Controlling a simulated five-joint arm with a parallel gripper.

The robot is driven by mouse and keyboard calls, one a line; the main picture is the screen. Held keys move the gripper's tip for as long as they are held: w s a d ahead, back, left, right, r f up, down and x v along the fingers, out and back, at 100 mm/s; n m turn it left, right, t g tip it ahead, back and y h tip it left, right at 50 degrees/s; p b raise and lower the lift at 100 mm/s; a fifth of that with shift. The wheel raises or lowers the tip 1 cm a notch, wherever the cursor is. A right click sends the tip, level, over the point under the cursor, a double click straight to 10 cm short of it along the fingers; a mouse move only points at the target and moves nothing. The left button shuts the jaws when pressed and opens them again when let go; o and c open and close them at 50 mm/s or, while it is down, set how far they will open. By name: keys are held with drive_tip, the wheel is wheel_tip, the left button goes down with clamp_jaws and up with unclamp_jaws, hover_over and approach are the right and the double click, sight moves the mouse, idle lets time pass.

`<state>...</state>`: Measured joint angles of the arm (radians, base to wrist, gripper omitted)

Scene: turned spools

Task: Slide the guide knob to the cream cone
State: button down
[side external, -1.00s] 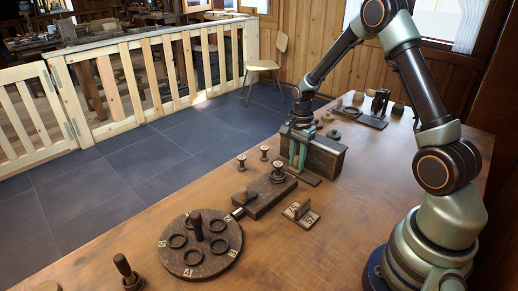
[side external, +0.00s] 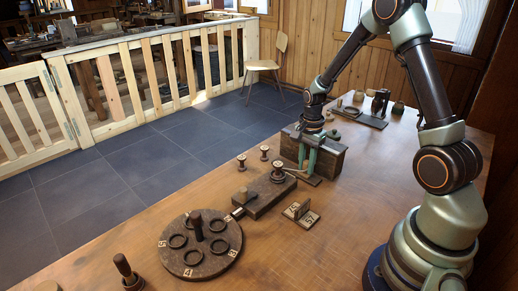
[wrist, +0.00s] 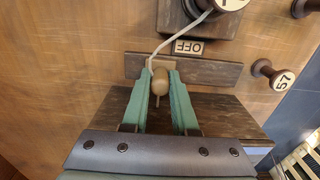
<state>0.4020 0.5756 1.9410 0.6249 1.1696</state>
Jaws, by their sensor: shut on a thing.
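In the wrist view the guide knob (wrist: 161,82), a tan rounded peg, sits between the green fingertips of my gripper (wrist: 161,76), which is shut on it. A pale thread runs from beside the knob to a spool at the top. In the side view my gripper (side external: 309,158) is low in front of the dark wooden block (side external: 330,160) and hides the knob.
A plank (side external: 264,197) carrying a spool (side external: 278,172) stands left of the block. An OFF label (wrist: 187,47) lies beyond the strip. Two small spools, a tag stand (side external: 300,212) and a round ring board (side external: 200,244) are nearby. Bare table lies at the front right.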

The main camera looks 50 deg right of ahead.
sight(307, 161)
drive_tip(key=c, duration=0.7)
unclamp_jaws()
drive_tip(key=shift+r, duration=3.5)
clamp_jaws()
